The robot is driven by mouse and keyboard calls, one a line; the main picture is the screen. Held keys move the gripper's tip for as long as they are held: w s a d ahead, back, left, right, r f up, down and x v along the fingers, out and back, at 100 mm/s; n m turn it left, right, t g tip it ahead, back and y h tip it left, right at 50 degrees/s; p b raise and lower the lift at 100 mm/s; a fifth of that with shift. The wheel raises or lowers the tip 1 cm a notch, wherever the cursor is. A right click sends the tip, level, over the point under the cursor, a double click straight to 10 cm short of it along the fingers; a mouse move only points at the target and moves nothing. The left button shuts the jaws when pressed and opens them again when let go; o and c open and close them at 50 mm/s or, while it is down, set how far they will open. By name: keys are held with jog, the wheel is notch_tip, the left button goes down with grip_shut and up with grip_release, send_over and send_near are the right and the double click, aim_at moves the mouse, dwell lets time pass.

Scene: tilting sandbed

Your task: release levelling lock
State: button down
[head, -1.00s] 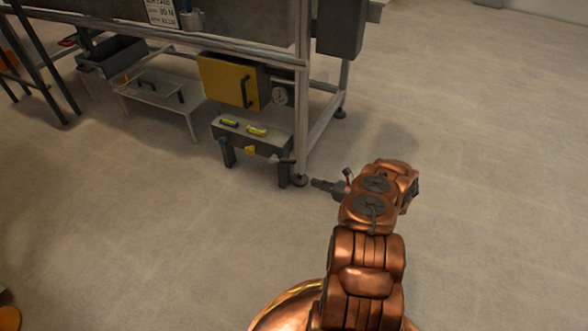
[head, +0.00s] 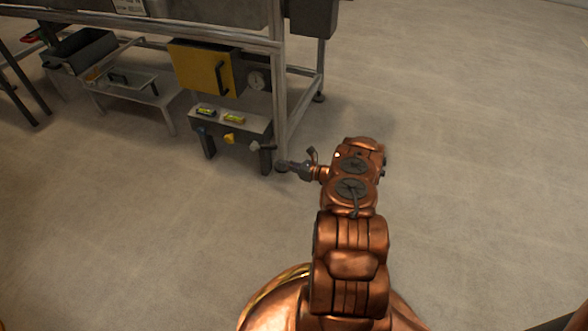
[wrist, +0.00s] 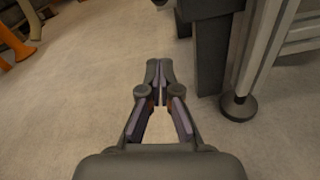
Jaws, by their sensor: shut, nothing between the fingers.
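A low grey levelling unit (head: 233,128) with two yellow-green bubble vials on top stands under the sandbed frame. Its front carries a blue knob (head: 201,131), a yellow knob (head: 229,139) and a grey lever (head: 255,146) at the right end. I cannot tell which of these is the levelling lock. My gripper (head: 281,165) is low, just in front and right of the grey lever, apart from it. In the wrist view my gripper (wrist: 160,65) has its fingertips together and empty over bare floor. The unit's dark leg (wrist: 209,55) stands to their right.
The frame's leg (head: 281,120) and its foot (wrist: 238,106) stand close beside my gripper. A low bench (head: 135,84) is at left. The floor in front is clear.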

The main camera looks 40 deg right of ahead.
aim_at(264, 147)
jog(key=shift+w+a+r+b, duration=0.2)
jog(key=shift+w+r+b, duration=0.15)
jog(key=shift+w+r, duration=0.25)
jog(key=shift+w+a+r+b, duration=0.25)
jog(key=shift+w+r+b, duration=0.1)
jog(key=shift+w+r, duration=0.3)
jog(key=shift+w+a+r+b, duration=0.2)
jog(key=shift+w+r+b, duration=0.2)
jog(key=shift+w, duration=0.35)
jog(key=shift+r, duration=0.25)
jog(key=shift+r+p, duration=0.15)
jog(key=shift+p, duration=0.35)
